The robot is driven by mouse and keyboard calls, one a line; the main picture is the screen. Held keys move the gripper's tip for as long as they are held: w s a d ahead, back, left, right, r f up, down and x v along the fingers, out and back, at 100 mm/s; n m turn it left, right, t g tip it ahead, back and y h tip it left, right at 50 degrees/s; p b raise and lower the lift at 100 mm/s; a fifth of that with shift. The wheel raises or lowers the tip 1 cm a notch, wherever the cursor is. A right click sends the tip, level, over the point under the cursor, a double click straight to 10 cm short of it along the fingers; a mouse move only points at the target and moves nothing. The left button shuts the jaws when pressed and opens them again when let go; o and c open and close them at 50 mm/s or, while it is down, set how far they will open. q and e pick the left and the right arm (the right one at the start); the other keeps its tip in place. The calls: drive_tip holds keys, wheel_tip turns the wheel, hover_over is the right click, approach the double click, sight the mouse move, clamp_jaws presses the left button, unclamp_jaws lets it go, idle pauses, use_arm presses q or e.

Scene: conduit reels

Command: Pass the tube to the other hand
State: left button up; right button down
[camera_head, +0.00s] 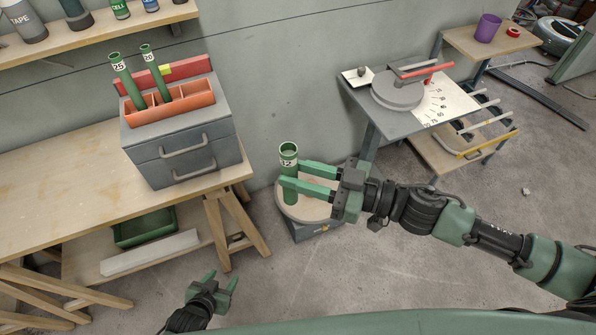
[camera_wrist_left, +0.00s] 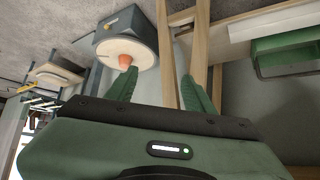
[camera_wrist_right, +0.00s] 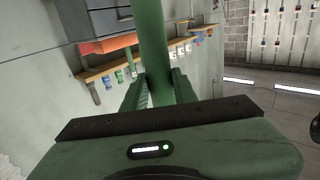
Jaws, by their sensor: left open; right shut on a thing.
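The green tube (camera_head: 289,160), labelled 32, stands upright in the grip of my right gripper (camera_head: 291,180) in the head view. In the right wrist view the tube (camera_wrist_right: 152,45) runs up between the two fingers (camera_wrist_right: 158,92). My left gripper (camera_head: 219,284) is open and empty, low at the bottom of the head view, well apart from the tube. In the left wrist view its fingers (camera_wrist_left: 160,92) are spread with nothing between them.
A round-topped stool-like unit (camera_head: 312,212) stands below the tube. A workbench (camera_head: 60,185) at left carries a grey toolbox (camera_head: 185,150) with two more green tubes (camera_head: 127,80) in its orange tray (camera_head: 195,98). A bending table (camera_head: 375,118) stands at right.

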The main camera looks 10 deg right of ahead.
use_arm(q)
drive_tip(key=s+a+f+g, duration=0.1)
drive_tip(key=s+f+g, duration=0.1)
drive_tip(key=s+f, duration=0.4)
drive_tip(key=s+a+f+n+g+y, duration=0.1)
drive_tip(key=s+f, duration=0.5)
drive_tip(key=s, duration=0.6)
drive_tip(key=s+a+f+g+y, duration=0.1)
drive_tip(key=s+a+f+g, duration=0.2)
drive_tip(key=s+f, duration=0.3)
drive_tip(key=s+g, duration=0.1)
drive_tip(key=s, duration=0.3)
drive_tip(key=shift+a+f+n, duration=0.15)
drive_tip(key=shift+f+n, duration=0.25)
